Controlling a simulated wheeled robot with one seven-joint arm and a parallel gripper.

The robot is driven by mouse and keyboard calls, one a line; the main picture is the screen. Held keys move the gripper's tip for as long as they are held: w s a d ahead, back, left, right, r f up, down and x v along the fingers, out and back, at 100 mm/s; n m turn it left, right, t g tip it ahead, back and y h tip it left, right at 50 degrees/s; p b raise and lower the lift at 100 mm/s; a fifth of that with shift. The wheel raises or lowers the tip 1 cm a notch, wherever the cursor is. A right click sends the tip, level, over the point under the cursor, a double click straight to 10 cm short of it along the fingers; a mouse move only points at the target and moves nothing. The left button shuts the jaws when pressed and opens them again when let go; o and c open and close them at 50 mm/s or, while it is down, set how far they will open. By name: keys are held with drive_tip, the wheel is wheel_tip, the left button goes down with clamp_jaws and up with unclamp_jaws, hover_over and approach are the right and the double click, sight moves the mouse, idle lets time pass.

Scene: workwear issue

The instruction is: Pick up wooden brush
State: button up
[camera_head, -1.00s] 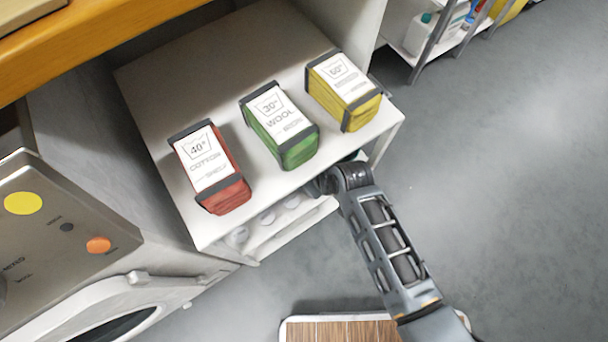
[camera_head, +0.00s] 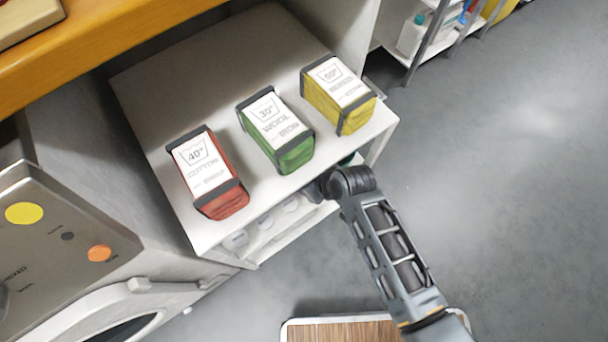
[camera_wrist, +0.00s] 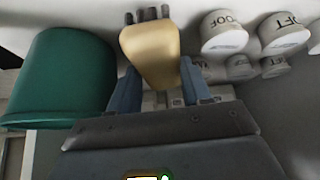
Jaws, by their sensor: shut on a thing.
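The wooden brush (camera_wrist: 150,54) shows in the wrist view as a tan wooden body with dark bristle tufts at its far end. My gripper (camera_wrist: 166,88) is shut on the brush, with one blue-grey finger on each side of it. In the head view my arm reaches to the front edge of the white shelf unit, and its end is hidden under the top board. The brush cannot be seen in the head view.
A green container (camera_wrist: 65,75) stands close left of the brush. Several white labelled tubs (camera_wrist: 228,32) are at right. Red (camera_head: 207,172), green (camera_head: 276,130) and yellow (camera_head: 338,94) bundles lie on the shelf unit's top (camera_head: 190,95). Floor at right is clear.

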drive_tip(key=s+d+r+p, duration=0.3)
drive_tip(key=s+d+r, duration=0.4)
drive_tip(key=s+d, duration=0.2)
